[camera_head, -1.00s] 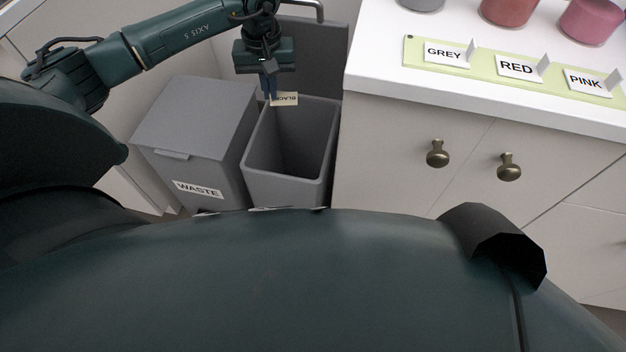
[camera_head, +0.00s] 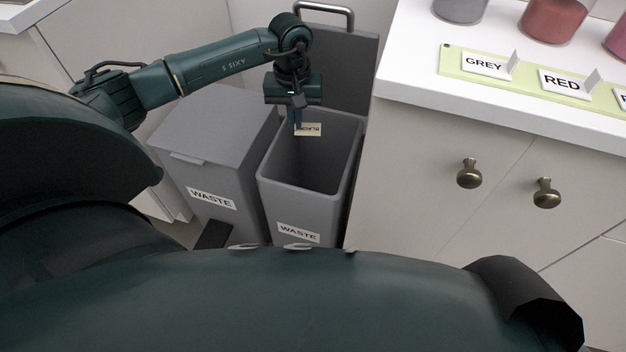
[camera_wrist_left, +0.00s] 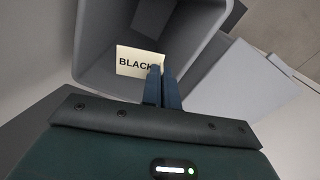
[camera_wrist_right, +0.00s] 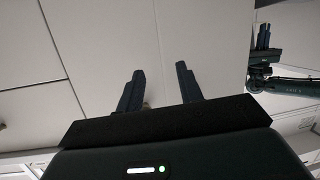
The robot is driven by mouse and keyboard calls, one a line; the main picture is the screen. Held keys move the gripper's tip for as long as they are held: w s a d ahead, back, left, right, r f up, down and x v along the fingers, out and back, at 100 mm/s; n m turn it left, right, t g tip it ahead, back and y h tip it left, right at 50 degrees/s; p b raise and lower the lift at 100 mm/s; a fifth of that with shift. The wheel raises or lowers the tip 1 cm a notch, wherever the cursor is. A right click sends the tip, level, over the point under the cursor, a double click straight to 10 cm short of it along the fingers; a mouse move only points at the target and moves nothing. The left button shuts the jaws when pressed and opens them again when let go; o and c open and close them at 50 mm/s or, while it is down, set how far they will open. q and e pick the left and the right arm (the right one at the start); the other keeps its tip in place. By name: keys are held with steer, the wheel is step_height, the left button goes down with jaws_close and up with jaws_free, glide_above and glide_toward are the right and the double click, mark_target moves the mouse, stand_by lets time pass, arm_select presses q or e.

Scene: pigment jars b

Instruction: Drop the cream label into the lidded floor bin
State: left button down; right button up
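The cream label (camera_head: 308,130), printed BLACK, is pinched in my left gripper (camera_head: 297,124). It hangs over the mouth of the open grey floor bin (camera_head: 341,190), close to the bin's back side. In the left wrist view the label (camera_wrist_left: 138,62) shows against the bin's inside (camera_wrist_left: 95,40), with the two blue fingers (camera_wrist_left: 162,88) close together at its edge. The bin has a WASTE sign on its front, and a grey panel, seemingly its raised lid (camera_head: 345,65), stands behind it. My right gripper (camera_wrist_right: 160,88) is open and empty, away from the bins.
A second grey bin (camera_head: 205,135), marked WASTE, stands just left with its lid shut and a dark pedal at its foot. A white-topped cabinet (camera_head: 480,110) with brass knobs is close on the right, carrying jars and a green strip (camera_head: 455,66) with colour name cards.

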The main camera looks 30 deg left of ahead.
arm_select(q)
steer(key=c, duration=1.6)
jaws_free()
steer(key=shift+r, duration=0.1)
step_height(320, 180, up, 13)
steer(key=p, duration=0.2)
